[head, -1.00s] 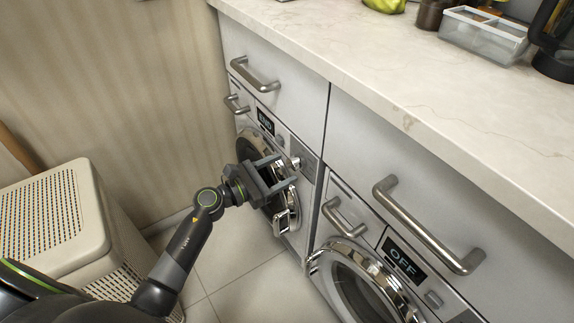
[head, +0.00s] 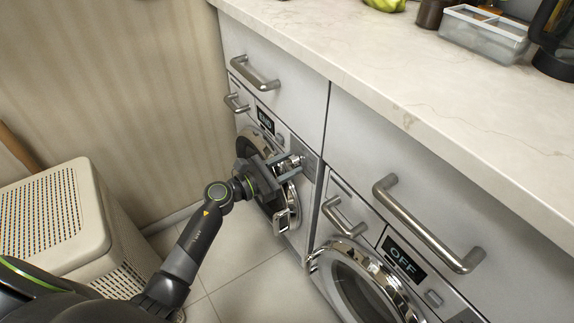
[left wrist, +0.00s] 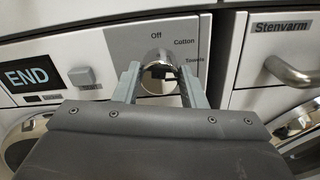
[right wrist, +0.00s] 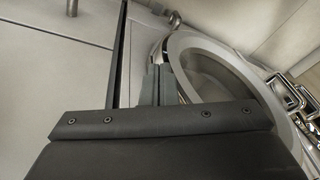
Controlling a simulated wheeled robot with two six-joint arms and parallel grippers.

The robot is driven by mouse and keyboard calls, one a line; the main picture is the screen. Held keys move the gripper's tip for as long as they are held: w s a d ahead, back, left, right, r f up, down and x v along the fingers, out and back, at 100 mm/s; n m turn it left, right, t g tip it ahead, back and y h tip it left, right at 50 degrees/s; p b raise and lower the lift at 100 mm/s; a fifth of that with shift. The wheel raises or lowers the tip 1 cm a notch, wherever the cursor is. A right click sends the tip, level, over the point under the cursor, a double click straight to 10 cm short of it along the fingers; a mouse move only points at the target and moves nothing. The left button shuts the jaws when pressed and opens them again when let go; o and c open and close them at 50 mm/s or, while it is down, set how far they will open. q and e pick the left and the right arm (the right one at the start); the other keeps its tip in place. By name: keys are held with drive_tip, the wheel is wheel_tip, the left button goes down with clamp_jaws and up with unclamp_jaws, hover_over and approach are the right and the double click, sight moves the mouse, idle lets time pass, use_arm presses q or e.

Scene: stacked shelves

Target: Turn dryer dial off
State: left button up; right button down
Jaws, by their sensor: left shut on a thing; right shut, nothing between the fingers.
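The dryer's chrome round dial (left wrist: 158,62) sits on a grey panel marked Off, Cotton and Towels. In the head view the dial (head: 297,160) is on the left machine, the dryer (head: 309,192), at the upper right of its round door. My left gripper (head: 288,164) is shut on the dial, and the left wrist view shows its fingers (left wrist: 160,88) on either side of it. I cannot tell which mark the dial points at. My right gripper (right wrist: 156,85) is shut and empty, near a round machine door (right wrist: 212,75); it is out of the head view.
The dryer's display (left wrist: 30,75) reads END, with a square button (left wrist: 84,77) beside it. The right machine's display (head: 404,259) reads OFF. Bar handles (head: 430,225) stick out from the fronts. A marble counter (head: 400,75) overhangs above. A beige hamper (head: 85,215) stands at left.

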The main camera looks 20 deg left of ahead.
drive_tip(key=shift+r, duration=0.15)
